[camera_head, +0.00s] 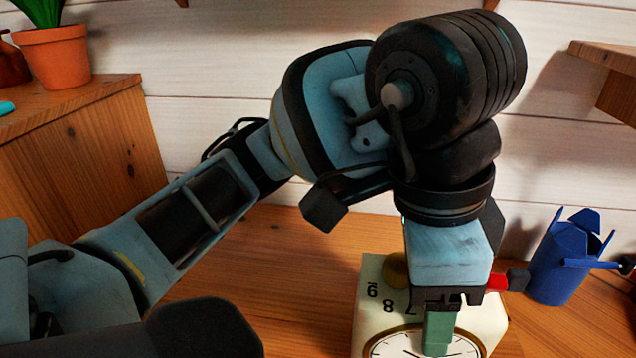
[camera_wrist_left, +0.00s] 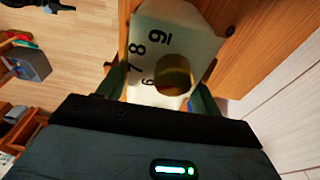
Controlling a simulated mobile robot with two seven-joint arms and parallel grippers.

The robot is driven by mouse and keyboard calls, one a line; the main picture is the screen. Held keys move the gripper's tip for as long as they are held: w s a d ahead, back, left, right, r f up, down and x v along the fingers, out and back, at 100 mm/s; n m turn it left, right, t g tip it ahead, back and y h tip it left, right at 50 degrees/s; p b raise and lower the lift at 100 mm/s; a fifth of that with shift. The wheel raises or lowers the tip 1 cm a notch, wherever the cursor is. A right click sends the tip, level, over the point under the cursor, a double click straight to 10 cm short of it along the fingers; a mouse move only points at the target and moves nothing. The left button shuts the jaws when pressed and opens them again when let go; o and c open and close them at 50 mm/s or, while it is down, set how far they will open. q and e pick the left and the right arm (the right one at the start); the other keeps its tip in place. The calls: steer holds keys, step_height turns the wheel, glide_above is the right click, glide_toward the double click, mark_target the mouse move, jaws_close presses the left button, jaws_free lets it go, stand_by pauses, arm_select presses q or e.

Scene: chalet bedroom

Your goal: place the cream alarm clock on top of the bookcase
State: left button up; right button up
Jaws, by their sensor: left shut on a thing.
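The cream alarm clock (camera_head: 375,305) is at the bottom centre-right of the head view, with black numerals on its top and a round, gold-rimmed dial facing the bottom of the picture. My left gripper (camera_head: 438,328) reaches down over it and is shut on it. In the left wrist view the clock (camera_wrist_left: 190,35) sits between the two green fingers of the left gripper (camera_wrist_left: 163,98), with a brass knob close to them. The clock is over a wooden top (camera_head: 290,260); its base is hidden, so I cannot tell if it touches. My right gripper is not in view.
A blue container (camera_head: 558,265) with upright flaps stands right of the clock. A wooden cabinet (camera_head: 95,160) with a potted plant (camera_head: 53,55) is at the left. A wooden shelf (camera_head: 605,75) juts out at upper right. A plank wall closes the back.

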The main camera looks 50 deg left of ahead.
arm_select(q)
steer(key=w+a+f, duration=0.2)
steer(key=a, duration=0.5)
steer(key=w+a+f, duration=0.2)
steer(key=a+f, duration=0.1)
steer(key=a, duration=0.4)
steer(key=shift+w+a+p, duration=0.3)
steer(key=shift+w+a, duration=0.05)
steer(key=shift+a, duration=0.05)
steer(key=shift+f, duration=0.2)
steer(key=o, duration=1.7)
